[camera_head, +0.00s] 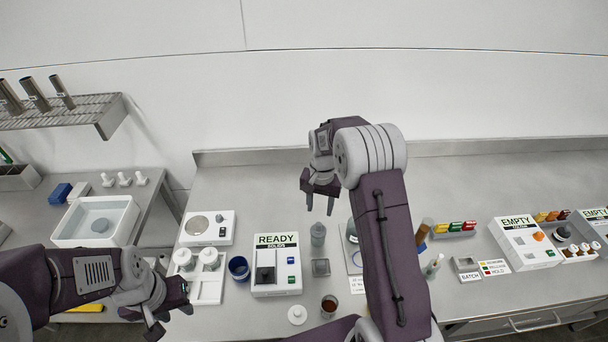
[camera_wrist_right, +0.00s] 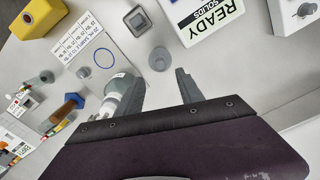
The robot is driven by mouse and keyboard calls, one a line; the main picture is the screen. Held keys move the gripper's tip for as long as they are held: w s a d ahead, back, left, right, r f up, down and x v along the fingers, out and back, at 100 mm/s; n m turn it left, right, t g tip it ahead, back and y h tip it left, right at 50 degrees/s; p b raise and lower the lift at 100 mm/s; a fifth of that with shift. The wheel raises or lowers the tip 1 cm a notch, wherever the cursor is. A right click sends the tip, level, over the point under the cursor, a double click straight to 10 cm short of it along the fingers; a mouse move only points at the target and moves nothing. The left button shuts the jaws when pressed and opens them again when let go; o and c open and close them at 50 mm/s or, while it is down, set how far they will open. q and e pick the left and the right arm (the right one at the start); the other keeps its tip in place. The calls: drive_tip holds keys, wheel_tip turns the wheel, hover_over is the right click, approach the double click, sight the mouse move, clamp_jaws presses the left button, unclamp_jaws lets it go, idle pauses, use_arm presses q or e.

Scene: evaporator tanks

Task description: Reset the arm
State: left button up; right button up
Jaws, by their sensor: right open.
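My right gripper (camera_head: 320,204) hangs above the worktop right of the READY box, with its two fingers apart and pointing down. In the right wrist view its fingers (camera_wrist_right: 160,88) are spread with nothing held between them. A clear bottle with a grey-green body (camera_wrist_right: 118,95) shows beside the left finger there, partly covered by it. My left gripper (camera_head: 141,322) is low at the left, in front of the white tray, with its fingers apart and nothing visible in them. The right forearm hides part of the worktop.
The READY box (camera_head: 276,272) stands mid-table, a blue cup (camera_head: 238,268) to its left. A grey bottle (camera_head: 318,234) stands below the right gripper. A dark red jar (camera_head: 329,305) is near the front. The EMPTY box (camera_head: 522,245) is at right. The back strip of worktop is clear.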

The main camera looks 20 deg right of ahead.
drive_tip(key=shift+w+a+b, duration=0.1)
drive_tip(key=shift+w+b, duration=0.05)
drive_tip(key=shift+b, duration=0.15)
drive_tip(key=s+a+r+n+t+b, duration=0.1)
drive_tip(key=s+a+r+b, duration=0.2)
drive_tip(key=s+r, duration=0.1)
drive_tip(key=s+a+f+n, duration=0.1)
drive_tip(key=s+f+n, duration=0.1)
drive_tip(key=s, duration=0.6)
drive_tip(key=s+a+f+n+b, duration=0.1)
drive_tip(key=s+f+n, duration=0.2)
drive_tip(key=s, duration=0.5)
drive_tip(key=shift+a+f+n, duration=0.15)
drive_tip(key=shift+f+n, duration=0.2)
drive_tip(key=shift+n, duration=0.05)
